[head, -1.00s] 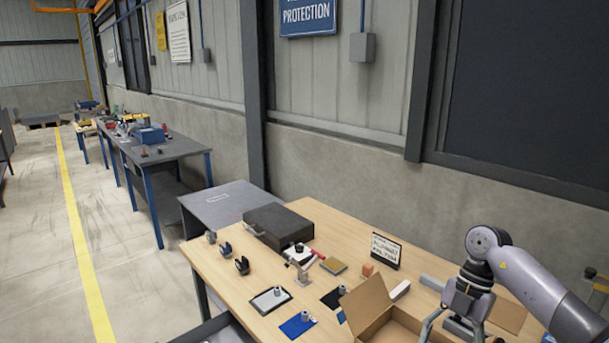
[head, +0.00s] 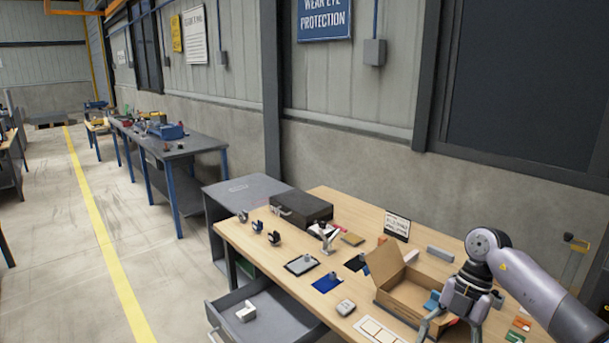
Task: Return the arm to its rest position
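My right arm comes in from the right edge. Its gripper (head: 449,330) points down over the front right of the wooden workbench (head: 268,239), close to an open cardboard box (head: 393,298). The two fingers are spread apart, and I see nothing held between them. The fingertips are near the bottom edge of the picture, so whether they touch anything cannot be told. My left gripper is not in view.
An open grey drawer (head: 280,312) juts out at the bench front with a white part (head: 246,312) inside. A black case (head: 301,208), a small sign (head: 397,225) and several small parts stand on the bench.

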